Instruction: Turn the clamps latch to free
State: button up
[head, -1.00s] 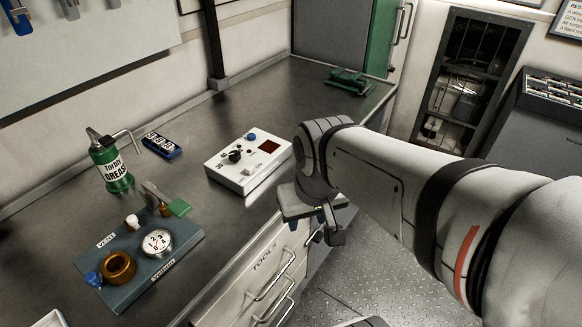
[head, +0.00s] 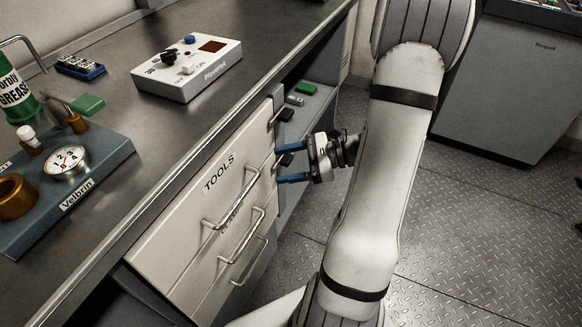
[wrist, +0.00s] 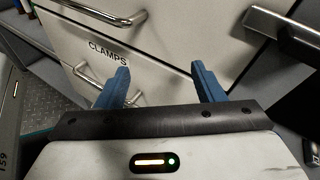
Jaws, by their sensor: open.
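The clamps drawer (wrist: 150,68) is a pale front with a CLAMPS label in the wrist view, and it looks shut. In the head view its front (head: 212,250) lies below the TOOLS drawer, its label partly covered by a handle. A dark latch-like piece (head: 284,159) sits at the right edge of the drawer fronts, close to my fingers. A grey bar (wrist: 270,28) shows at the upper right of the wrist view; I cannot tell which drawer's latch it is. My gripper (head: 280,166) is open and empty, its blue fingers pointing at the fronts; it also shows in the wrist view (wrist: 160,70).
Another dark latch (head: 284,114) sits higher on the unit. Bar handles (head: 235,205) stick out from the drawers. An open shelf (head: 310,103) with a green block lies behind my gripper. The bench holds a white control box (head: 187,68) and a blue-grey gauge board (head: 105,150). The floor at right is clear.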

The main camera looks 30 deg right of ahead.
aim_at(291, 161)
jog(key=w+d+f+m+t+h+b, duration=0.2)
jog(key=d+f+m+t+h+b, duration=0.15)
jog(key=d+f+m+t, duration=0.6)
jog(key=shift+n+g+y, duration=0.45)
jog(key=shift+n+g, duration=0.3)
jog(key=shift+g, duration=0.1)
jog(key=x, duration=0.2)
jog(key=b+x, duration=0.1)
jog(key=x, duration=0.1)
jog(key=b+x, duration=0.1)
jog(key=x, duration=0.1)
jog(key=shift+w+d+f, duration=0.15)
jog(key=shift+w+f, duration=0.05)
jog(key=shift+w, duration=0.4)
